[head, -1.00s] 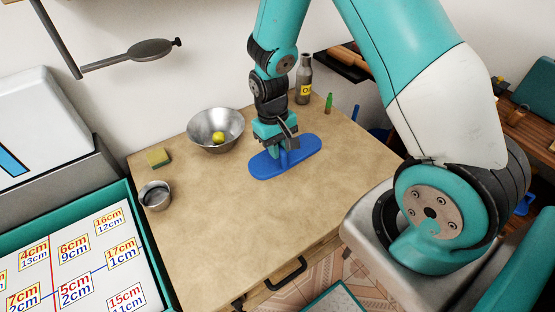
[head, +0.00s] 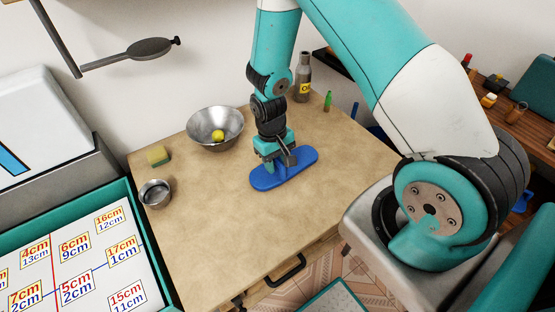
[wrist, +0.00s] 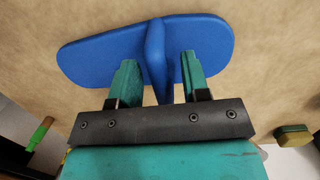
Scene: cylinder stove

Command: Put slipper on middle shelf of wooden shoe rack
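The blue slipper (head: 300,163) lies flat on the wooden tabletop, sole down, tilted slightly across the head view. In the wrist view its sole (wrist: 95,52) is near the top, with the raised strap (wrist: 155,45) running down the middle. My gripper (head: 277,163) is low over the slipper. In the wrist view my gripper (wrist: 159,62) is open, with one finger on each side of the strap and a visible gap on both sides. The wooden shoe rack cannot be made out in these views.
A green item (head: 328,101) is near the bottle. The front tabletop (head: 225,235) is clear.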

